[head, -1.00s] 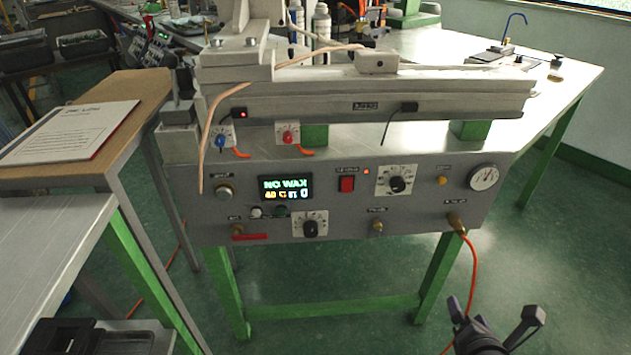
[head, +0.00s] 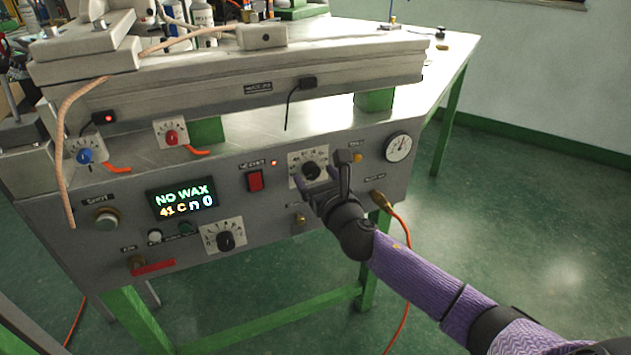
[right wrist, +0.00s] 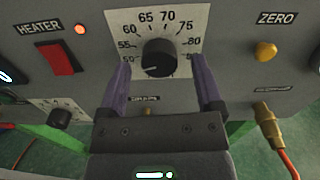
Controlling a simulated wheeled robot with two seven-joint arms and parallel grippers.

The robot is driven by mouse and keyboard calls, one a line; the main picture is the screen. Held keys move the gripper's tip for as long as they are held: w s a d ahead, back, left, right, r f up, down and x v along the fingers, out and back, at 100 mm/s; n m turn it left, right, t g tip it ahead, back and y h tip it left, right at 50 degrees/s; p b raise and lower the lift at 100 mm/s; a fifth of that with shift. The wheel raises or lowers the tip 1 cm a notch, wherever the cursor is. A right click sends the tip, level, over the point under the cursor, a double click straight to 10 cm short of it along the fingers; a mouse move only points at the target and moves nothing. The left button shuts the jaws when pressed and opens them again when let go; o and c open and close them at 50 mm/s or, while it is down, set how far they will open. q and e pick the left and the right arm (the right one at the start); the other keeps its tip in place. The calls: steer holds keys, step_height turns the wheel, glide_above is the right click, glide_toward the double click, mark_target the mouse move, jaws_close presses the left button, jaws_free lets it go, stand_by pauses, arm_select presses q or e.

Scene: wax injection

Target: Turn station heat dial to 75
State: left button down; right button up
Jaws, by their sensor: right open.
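The heat dial is a black knob (head: 311,169) on a white scale plate on the station's front panel. In the right wrist view the knob (right wrist: 158,57) sits among marks 55, 60, 65, 70, 75 and 80. A pale mark on its lower left side seems to be its pointer, towards the low end. My right gripper (head: 322,172) is open at the dial. In the right wrist view its purple fingers (right wrist: 160,66) stand left and right of the knob, with gaps showing; contact is not visible. My left gripper is out of view.
A red heater switch (head: 255,181) is left of the dial, with a lit lamp above it. A yellow zero knob (right wrist: 265,52), a gauge (head: 398,147) and a brass hose fitting (head: 381,201) are to the right. The display (head: 181,198) reads NO WAX, 41 C. A second dial (head: 225,240) sits lower left.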

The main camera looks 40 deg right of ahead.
steer(key=shift+c, duration=0.3)
steer(key=c, duration=1)
jaws_close()
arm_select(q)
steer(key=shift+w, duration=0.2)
